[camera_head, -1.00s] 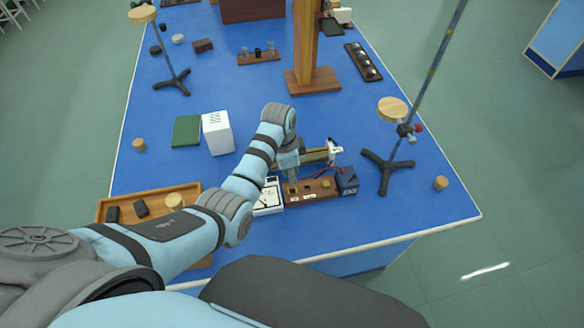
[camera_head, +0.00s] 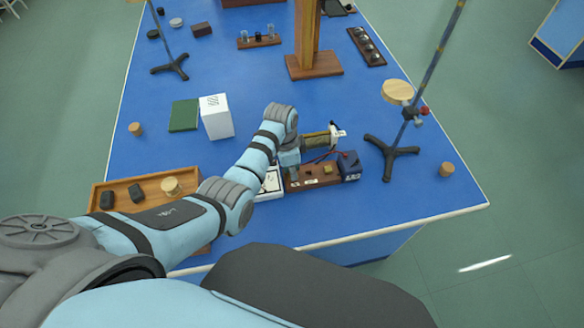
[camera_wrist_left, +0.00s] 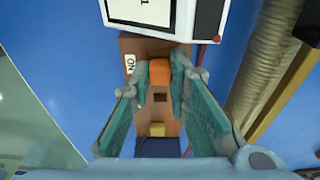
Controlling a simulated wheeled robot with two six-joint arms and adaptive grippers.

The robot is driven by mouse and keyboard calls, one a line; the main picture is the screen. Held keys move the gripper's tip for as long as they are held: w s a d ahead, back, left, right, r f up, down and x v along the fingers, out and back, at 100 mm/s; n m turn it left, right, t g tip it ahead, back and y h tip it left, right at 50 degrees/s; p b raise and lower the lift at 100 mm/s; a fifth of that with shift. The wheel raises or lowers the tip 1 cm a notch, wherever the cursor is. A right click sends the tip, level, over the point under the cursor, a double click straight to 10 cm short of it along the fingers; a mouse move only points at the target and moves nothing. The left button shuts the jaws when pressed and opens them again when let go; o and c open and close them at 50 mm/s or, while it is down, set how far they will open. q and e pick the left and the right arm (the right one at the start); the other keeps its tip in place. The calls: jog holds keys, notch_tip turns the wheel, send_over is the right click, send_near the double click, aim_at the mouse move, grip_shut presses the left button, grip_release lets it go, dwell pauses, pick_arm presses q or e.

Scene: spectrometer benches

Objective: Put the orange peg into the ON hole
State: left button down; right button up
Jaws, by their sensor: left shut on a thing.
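My left gripper (camera_wrist_left: 160,76) is shut on the orange peg (camera_wrist_left: 160,72), which sits between its fingertips in the left wrist view. The peg is over the end of the brown wooden board (camera_wrist_left: 143,45), beside the ON label (camera_wrist_left: 130,64). The peg's lower end is hidden, so I cannot tell whether it is in a hole. An open dark square hole (camera_wrist_left: 160,97) shows further along the board. In the head view my left gripper (camera_head: 292,170) points down at the left end of the board (camera_head: 318,179). My right gripper is not in view.
A white meter (camera_wrist_left: 143,10) stands at the board's end. A yellow block (camera_wrist_left: 157,130) and a dark blue box (camera_head: 349,167) are at the other end. A coil tube (camera_wrist_left: 262,65) runs alongside. A wooden tray (camera_head: 150,179) and a tripod stand (camera_head: 390,150) flank the area.

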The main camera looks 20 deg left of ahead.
pick_arm(q)
jog(key=c, duration=1.5)
grip_release()
jog(key=shift+o, duration=0.2)
jog(key=shift+r, duration=0.1)
notch_tip(320, 180, up, 12)
jog(key=a, duration=0.1)
jog(key=shift+s, duration=0.4)
jog(key=shift+a, duration=0.1)
